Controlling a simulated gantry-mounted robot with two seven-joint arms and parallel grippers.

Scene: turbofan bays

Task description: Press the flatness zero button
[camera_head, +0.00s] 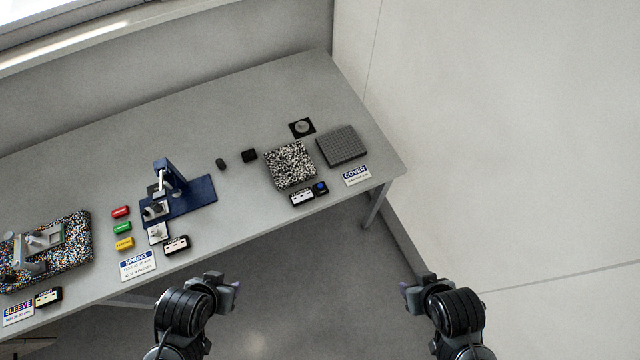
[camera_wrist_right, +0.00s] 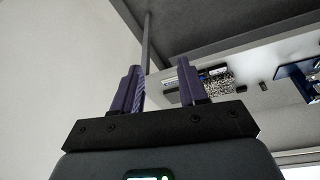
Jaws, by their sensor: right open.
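A small black box with a round blue button (camera_head: 320,188) sits near the front edge of the table, toward its right end. It is right beside a small white-faced display (camera_head: 302,197), in front of a black-and-white speckled plate (camera_head: 290,166). The speckled plate also shows in the right wrist view (camera_wrist_right: 215,86). My right gripper (camera_head: 408,288) is in front of the table, well apart from the button. Its two purple fingers (camera_wrist_right: 158,72) are spread with nothing between them. My left gripper (camera_head: 234,286) is also off the table's front edge; its jaw opening is unclear.
The grey table (camera_head: 250,110) has a COVER card (camera_head: 356,175) and grey block (camera_head: 341,146) at right. A blue stand (camera_head: 180,195), coloured blocks (camera_head: 122,228) and a SPRING card (camera_head: 138,265) are left of centre. A wall (camera_head: 480,140) rises right; space before the table is free.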

